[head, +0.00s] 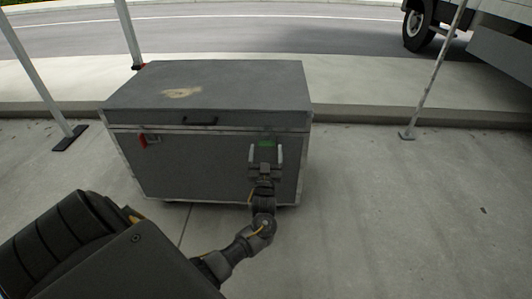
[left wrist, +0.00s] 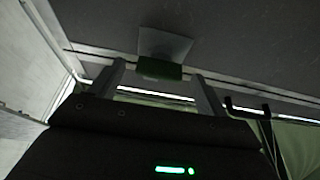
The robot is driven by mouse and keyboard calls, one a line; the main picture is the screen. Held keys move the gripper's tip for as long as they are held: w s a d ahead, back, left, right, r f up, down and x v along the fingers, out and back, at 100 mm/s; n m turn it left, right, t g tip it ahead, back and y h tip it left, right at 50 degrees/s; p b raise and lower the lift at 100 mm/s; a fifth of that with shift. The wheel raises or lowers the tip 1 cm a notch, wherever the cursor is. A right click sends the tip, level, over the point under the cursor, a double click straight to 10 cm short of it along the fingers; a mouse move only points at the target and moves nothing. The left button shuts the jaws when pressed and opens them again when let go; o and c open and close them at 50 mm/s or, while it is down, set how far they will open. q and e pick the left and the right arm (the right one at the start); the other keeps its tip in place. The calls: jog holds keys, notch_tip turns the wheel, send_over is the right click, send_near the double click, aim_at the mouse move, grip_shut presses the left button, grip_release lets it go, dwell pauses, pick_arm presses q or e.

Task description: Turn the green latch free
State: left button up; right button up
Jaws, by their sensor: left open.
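A large grey case (head: 190,165) with a lid stands on the concrete. The green latch (head: 265,144) is on its front at the right, just below the lid seam. My left gripper (head: 266,156) is open in front of it, with the latch between the line of its two fingers. In the left wrist view, the green latch (left wrist: 160,69) lies between the open fingers (left wrist: 157,82), below a pale plate. I cannot tell whether a finger touches it. The gripper partly hides the latch in the head view. My right gripper is not in view.
A red latch (head: 143,140) is at the left of the case front. A black handle (head: 200,121) is on the lid's front edge. Thin poles (head: 423,80) stand left and right. A truck wheel (head: 416,29) is at the back right. The concrete right of the case is clear.

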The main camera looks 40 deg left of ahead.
pick_arm(q)
jog(key=shift+w+a+r, duration=0.15)
jog(key=shift+w+a, duration=0.05)
jog(key=shift+w, duration=0.05)
jog(key=c, duration=1)
